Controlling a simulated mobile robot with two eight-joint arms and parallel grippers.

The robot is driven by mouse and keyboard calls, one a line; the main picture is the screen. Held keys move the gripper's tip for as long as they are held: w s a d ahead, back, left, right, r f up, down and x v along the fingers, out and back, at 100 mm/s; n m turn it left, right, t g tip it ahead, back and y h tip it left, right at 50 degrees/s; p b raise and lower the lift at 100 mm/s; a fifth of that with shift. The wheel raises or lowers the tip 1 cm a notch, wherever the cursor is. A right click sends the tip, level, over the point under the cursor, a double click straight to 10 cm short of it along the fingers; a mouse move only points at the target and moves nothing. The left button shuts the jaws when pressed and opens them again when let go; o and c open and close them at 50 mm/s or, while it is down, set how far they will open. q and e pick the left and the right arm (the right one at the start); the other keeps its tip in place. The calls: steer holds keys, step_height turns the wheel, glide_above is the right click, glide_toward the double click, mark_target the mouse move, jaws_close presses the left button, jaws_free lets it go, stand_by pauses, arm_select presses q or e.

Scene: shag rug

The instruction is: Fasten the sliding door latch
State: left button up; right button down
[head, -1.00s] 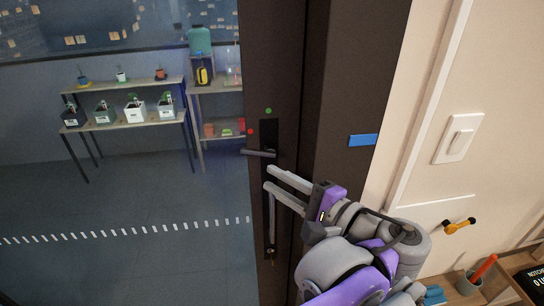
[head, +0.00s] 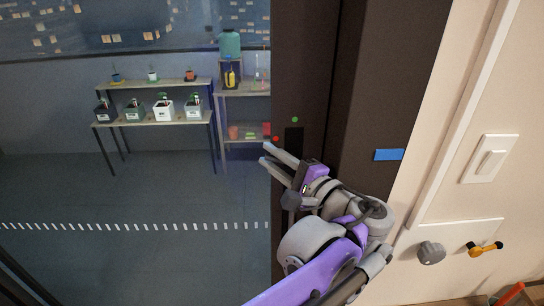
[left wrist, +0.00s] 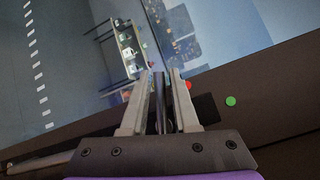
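The latch is on the dark door frame (head: 350,90). Its dark plate (head: 293,140) shows above my left gripper (head: 263,153), with a green dot (head: 295,119) above it and a red dot (head: 277,138) to its left. My left gripper is at the latch lever, its two grey fingers pointing left and a gap between the tips. In the left wrist view a dark bar, seemingly the lever (left wrist: 170,105), lies between the fingers. Contact cannot be made out. The fingers and wrist hide most of the lever in the head view. My right gripper is out of view.
A long bar handle (left wrist: 40,163) shows in the left wrist view. Beyond the glass are shelves (head: 150,119) with potted plants. On the right wall are a light switch (head: 490,158), a grey knob (head: 431,253) and a yellow-black hook (head: 485,249). A blue strip (head: 388,155) is on the frame.

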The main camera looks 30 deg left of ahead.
arm_select(q)
jaws_close()
steer(key=n+p, duration=0.1)
steer(key=n+h+p, duration=0.1)
steer(key=p, duration=0.1)
steer(key=shift+a+f+h, duration=0.1)
steer(key=shift+f+h, duration=0.2)
steer(key=shift+f+g, duration=0.3)
steer(key=shift+f, duration=0.05)
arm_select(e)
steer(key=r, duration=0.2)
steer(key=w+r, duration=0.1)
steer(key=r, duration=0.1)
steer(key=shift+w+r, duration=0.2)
arm_select(q)
jaws_free()
